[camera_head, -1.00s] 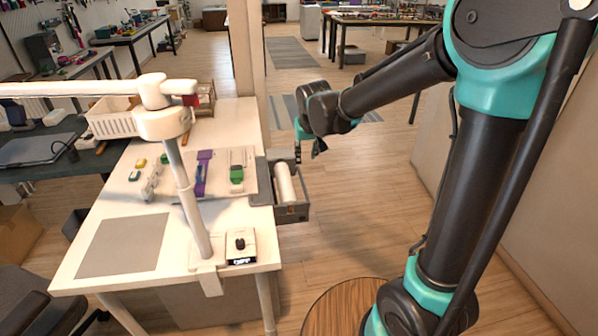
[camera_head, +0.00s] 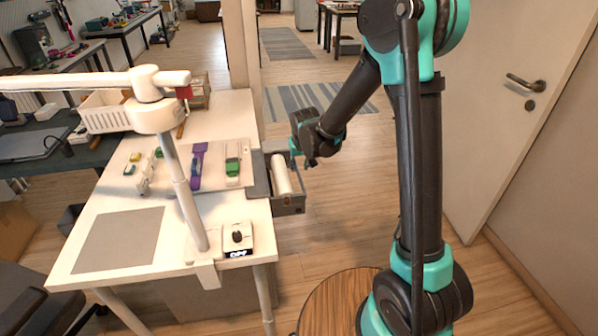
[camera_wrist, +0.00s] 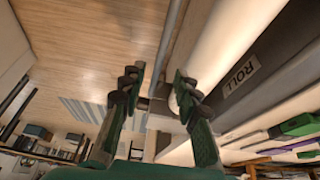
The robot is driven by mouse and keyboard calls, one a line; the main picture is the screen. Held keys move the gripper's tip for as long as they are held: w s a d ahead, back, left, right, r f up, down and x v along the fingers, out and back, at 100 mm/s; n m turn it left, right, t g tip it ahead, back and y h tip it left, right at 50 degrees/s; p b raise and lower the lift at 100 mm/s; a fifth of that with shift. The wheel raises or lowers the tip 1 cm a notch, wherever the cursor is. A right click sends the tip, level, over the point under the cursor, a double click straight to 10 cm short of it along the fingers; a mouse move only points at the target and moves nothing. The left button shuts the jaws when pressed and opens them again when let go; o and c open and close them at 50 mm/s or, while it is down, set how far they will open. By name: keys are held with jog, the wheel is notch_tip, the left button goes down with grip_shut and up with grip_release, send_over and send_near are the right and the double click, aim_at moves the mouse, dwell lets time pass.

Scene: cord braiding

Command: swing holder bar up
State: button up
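A dark grey roll holder (camera_head: 291,208) hangs at the right edge of the white table, with a white roll (camera_head: 281,174) lying in it. In the wrist view the white roll (camera_wrist: 222,48) runs along the right, beside a dark holder wall with a "ROLL" label (camera_wrist: 240,82). My gripper (camera_head: 309,161) is just right of the roll's far end. In the wrist view my gripper (camera_wrist: 157,80) has its two fingers apart; the right fingertip overlaps the roll's end in the picture. A narrow grey-brown strip shows between the fingers; I cannot tell whether it is the holder bar. Contact is unclear.
The white table (camera_head: 245,105) carries a lamp post (camera_head: 180,185), a grey mat (camera_head: 118,240), a small device (camera_head: 237,240) and several coloured tools. Floor is open right of the holder. A round wooden top (camera_head: 335,300) is at the front, and a door (camera_head: 525,120) stands at the right.

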aim_at(299, 174)
jog(key=shift+x, duration=2.15)
grip_shut()
